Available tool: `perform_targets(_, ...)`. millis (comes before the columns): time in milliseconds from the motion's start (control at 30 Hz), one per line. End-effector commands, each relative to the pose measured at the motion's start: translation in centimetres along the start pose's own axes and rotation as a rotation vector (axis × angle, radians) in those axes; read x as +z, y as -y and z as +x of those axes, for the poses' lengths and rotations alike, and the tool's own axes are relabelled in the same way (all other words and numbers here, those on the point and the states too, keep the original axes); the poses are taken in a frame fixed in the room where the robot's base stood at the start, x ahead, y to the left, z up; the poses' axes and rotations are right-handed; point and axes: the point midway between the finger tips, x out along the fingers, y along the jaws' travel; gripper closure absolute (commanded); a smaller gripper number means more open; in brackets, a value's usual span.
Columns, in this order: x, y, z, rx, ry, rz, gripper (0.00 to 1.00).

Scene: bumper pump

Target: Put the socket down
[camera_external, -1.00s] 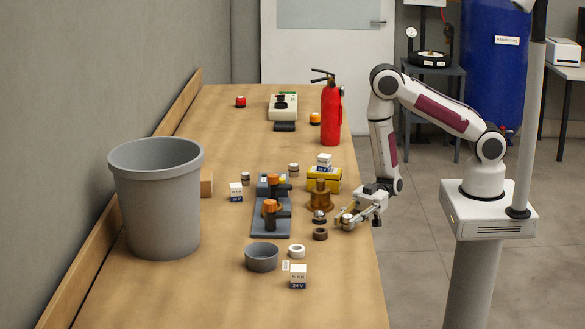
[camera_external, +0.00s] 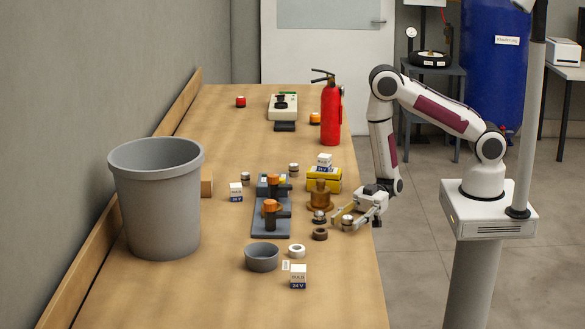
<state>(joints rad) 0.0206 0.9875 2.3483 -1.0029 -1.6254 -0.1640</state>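The socket (camera_external: 347,223), a small metallic cylinder with a dark top, stands on the table near its right edge. My gripper (camera_external: 345,219) reaches in from the right, low over the table. Its fingers are spread, with the socket between them, apparently on the table and not gripped. Any small gap between the fingers and the socket is too small to make out.
Close left of my gripper are a small dark-based part (camera_external: 319,217), a brown ring (camera_external: 320,234) and a brass-coloured spool (camera_external: 320,196). A grey fixture (camera_external: 270,228), bowl (camera_external: 261,258) and bin (camera_external: 156,205) stand further left. The front right tabletop is clear.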

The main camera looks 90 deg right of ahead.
Motion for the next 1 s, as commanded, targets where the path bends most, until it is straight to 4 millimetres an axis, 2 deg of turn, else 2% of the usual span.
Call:
perform_targets(267,0.0,-0.1,-1.7,0.003,0.000,0.002,0.60)
perform_targets(733,-0.1,-0.3,-6.0,0.003,0.001,0.002,0.60)
perform_targets(1000,-0.1,-0.2,-7.4,0.001,0.000,0.001,0.60)
